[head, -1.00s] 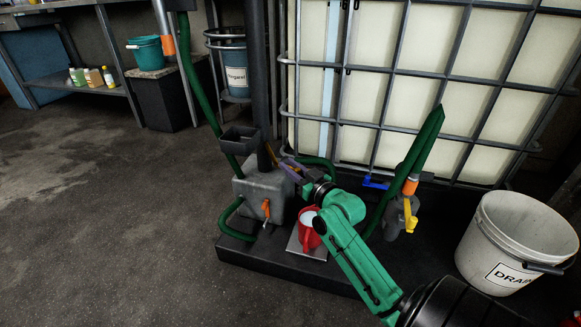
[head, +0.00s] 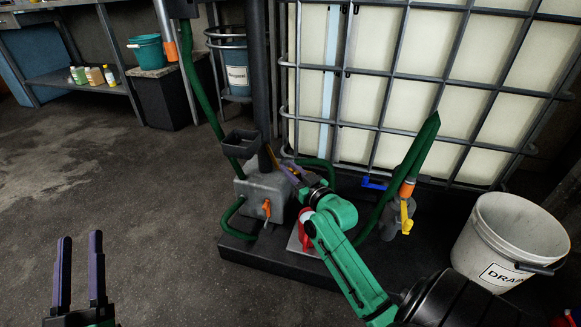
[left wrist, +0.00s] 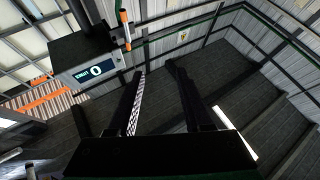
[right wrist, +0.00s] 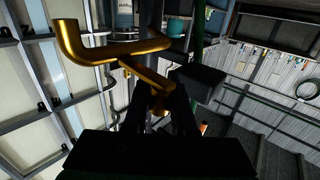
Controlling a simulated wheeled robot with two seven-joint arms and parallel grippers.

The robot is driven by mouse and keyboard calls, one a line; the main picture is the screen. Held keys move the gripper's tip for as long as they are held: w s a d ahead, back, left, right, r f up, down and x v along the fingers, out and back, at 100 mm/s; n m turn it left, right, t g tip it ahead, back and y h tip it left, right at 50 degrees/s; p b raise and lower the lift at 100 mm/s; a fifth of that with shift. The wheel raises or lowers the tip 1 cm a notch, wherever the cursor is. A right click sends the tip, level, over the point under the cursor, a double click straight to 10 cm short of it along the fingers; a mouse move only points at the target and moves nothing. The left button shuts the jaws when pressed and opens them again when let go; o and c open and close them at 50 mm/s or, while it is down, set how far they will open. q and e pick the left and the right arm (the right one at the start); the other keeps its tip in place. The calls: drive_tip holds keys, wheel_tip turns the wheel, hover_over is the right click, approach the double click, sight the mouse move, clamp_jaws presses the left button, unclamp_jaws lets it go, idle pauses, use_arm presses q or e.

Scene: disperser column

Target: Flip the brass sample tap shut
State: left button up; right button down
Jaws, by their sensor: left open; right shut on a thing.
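The brass sample tap (right wrist: 105,45) shows large in the right wrist view, with a bent spout at the left and a lever running down between my right gripper's fingers. In the head view only a small part of the tap (head: 271,156) shows beside the dark column. My right gripper (head: 286,170) is shut on the tap's lever; its fingers also show in the right wrist view (right wrist: 162,105). My left gripper (head: 80,240) is open and empty over bare floor at the lower left. The left wrist view shows nothing between its fingers (left wrist: 155,70).
A grey pump box (head: 262,190) with an orange tap stands on a black plinth. A white DRAIN bucket (head: 510,240) stands at the right. A caged tank (head: 450,100) fills the back. The floor at the left is clear.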

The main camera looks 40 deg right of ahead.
use_arm(q)
drive_tip(key=s+f+g+p, duration=0.1)
drive_tip(key=s+f+g, duration=0.2)
drive_tip(key=f, duration=0.6)
drive_tip(key=s+d+f+n+g+y+p, duration=0.1)
drive_tip(key=s+f+g, duration=0.3)
drive_tip(key=f, duration=0.6)
drive_tip(key=s+d+f+g+y+p, duration=0.1)
drive_tip(key=s+f+g, duration=0.2)
drive_tip(key=f, duration=0.7)
drive_tip(key=s, duration=0.2)
drive_tip(key=shift+s+d+n, duration=0.2)
drive_tip(key=shift+s+n, duration=0.1)
drive_tip(key=shift+s, duration=0.1)
use_arm(e)
drive_tip(key=shift+w+d+r+m+h, duration=0.1)
drive_tip(key=shift+w+r+m+h, duration=0.15)
drive_tip(key=shift+m+h, duration=0.4)
drive_tip(key=c, duration=0.7)
unclamp_jaws()
drive_tip(key=shift+f, duration=0.15)
use_arm(q)
drive_tip(key=shift+r, duration=0.1)
